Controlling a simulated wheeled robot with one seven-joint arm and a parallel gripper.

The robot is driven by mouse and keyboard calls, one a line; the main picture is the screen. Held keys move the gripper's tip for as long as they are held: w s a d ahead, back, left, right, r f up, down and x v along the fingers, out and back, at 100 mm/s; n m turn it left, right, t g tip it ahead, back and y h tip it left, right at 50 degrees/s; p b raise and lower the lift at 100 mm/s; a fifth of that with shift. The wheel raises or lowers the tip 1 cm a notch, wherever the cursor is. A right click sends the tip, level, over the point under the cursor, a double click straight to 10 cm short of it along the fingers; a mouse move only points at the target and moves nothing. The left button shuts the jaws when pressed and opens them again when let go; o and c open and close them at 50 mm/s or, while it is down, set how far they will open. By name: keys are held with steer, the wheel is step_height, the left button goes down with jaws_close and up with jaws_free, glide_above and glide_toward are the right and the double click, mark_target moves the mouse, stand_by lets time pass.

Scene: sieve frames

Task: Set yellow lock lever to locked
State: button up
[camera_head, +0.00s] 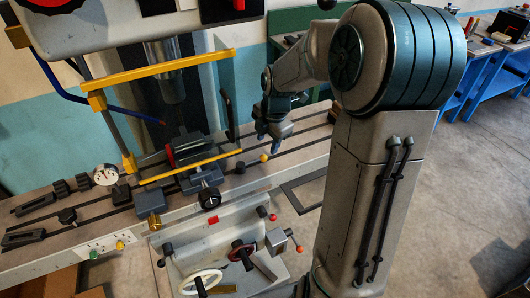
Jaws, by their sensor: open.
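A small yellow ball knob (263,157) shows at the front edge of the machine's long grey table (303,151), right of the vise (192,155). It looks like the end of the yellow lock lever; its arm is too small to make out, so I cannot tell its setting. My gripper (276,147) points down just above and to the right of the yellow knob, apart from it as far as I can see. It is open and holds nothing visible. The fingertips are small and dark in this view.
A yellow guard frame (165,69) stands around the spindle (165,75), left of my gripper. A black upright handle (228,113) rises beside it. A white handwheel (201,281) and red-knobbed levers (299,248) sit below the table. Open floor (460,170) lies to the right.

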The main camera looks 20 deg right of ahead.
mark_target(265, 156)
steer(key=f, duration=0.4)
steer(key=w+f, duration=0.1)
steer(key=f, duration=0.1)
steer(key=shift+w+a+f, duration=0.1)
steer(key=shift+a+f, duration=0.2)
steer(key=shift+f, duration=0.05)
jaws_close()
steer(key=shift+d, duration=0.1)
